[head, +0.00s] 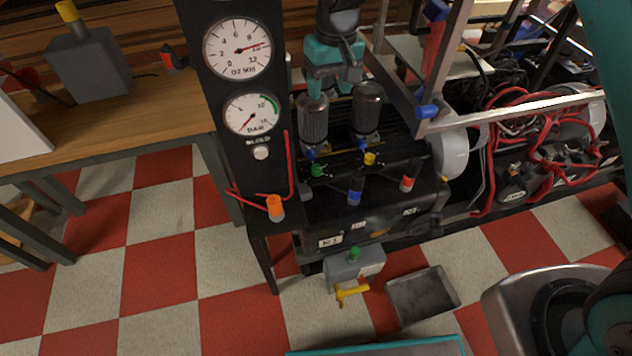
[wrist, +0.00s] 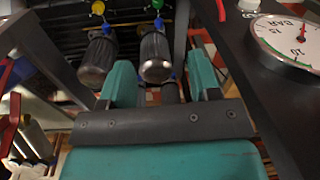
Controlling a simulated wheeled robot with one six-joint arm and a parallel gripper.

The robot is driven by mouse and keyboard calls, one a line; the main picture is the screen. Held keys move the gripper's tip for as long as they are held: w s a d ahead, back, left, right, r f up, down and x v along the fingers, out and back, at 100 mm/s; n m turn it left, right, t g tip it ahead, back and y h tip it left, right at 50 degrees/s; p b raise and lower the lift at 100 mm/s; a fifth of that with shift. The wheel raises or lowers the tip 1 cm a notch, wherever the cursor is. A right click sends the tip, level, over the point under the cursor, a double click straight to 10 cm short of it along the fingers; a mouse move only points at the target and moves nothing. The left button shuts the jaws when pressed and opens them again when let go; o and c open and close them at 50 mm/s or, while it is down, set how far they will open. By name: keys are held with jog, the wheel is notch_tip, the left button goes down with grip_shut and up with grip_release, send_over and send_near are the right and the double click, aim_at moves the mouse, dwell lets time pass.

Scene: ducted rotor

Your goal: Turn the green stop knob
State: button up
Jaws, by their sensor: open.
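A small green knob (head: 317,171) sits on the black valve block (head: 385,190), below the left grey cylinder; it also shows at the top edge of the wrist view (wrist: 158,5). A second green knob (head: 354,253) stands on top of a grey box (head: 352,272) on the floor. I cannot tell which is the stop knob. My teal gripper (head: 334,82) is open and empty. It is above and behind the two cylinders, apart from both green knobs. In the wrist view its two fingers (wrist: 160,82) stand apart, with cylinders beyond them.
A black gauge panel (head: 262,172) stands left of my gripper, with an orange knob (head: 275,207). A yellow knob (head: 370,159), blue knob (head: 355,190) and red knob (head: 408,183) are on the block. A metal frame (head: 400,75) is close on the right. A tray (head: 423,295) is on the floor.

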jog(key=b, duration=0.2)
send_near(317, 167)
jog(key=shift+m+h, duration=0.4)
jog(key=f+b, duration=0.1)
jog(key=f, duration=0.2)
jog(key=f+b, duration=0.1)
jog(key=f, duration=0.2)
jog(key=a+f+b, duration=0.1)
jog(key=f, duration=0.2)
jog(key=shift+f, duration=0.15)
jog(key=shift+d, duration=0.1)
jog(key=shift+c, duration=0.5)
jog(key=c, duration=0.8)
